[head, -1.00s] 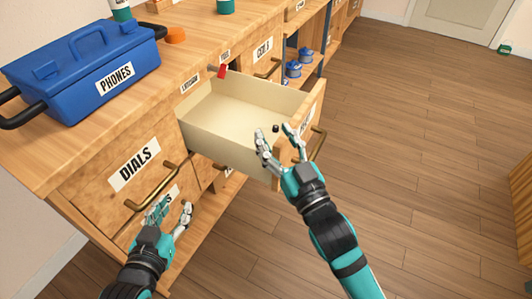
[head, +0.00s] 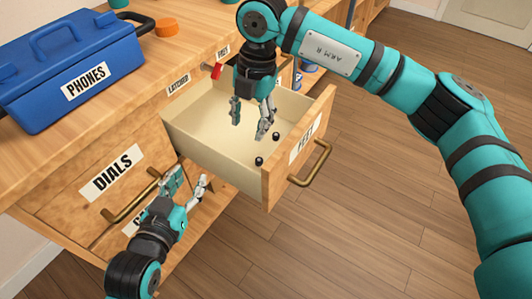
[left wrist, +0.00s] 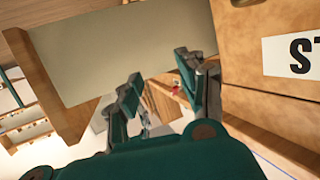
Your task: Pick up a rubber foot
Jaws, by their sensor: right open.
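Two small black pieces, which look like rubber feet, lie in the open drawer (head: 200,150) near its front: one rubber foot (head: 259,161) is nearer to me and the other rubber foot (head: 276,138) sits further back and right. My right gripper (head: 250,122) points down into the drawer, open, with its fingers apart and nothing between them. Its fingertips are a little behind and left of the two feet. My left gripper (head: 186,182) is open and empty outside the drawer, by its left side. Its spread fingers also show in the left wrist view (left wrist: 160,95).
The drawer front (head: 300,150) carries a label and a brass handle (head: 312,165). A red latch piece (head: 216,70) is above the drawer. A blue PHONES box (head: 65,75) stands on the bench top. The DIALS drawer (head: 75,205) is shut. Floor at right is clear.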

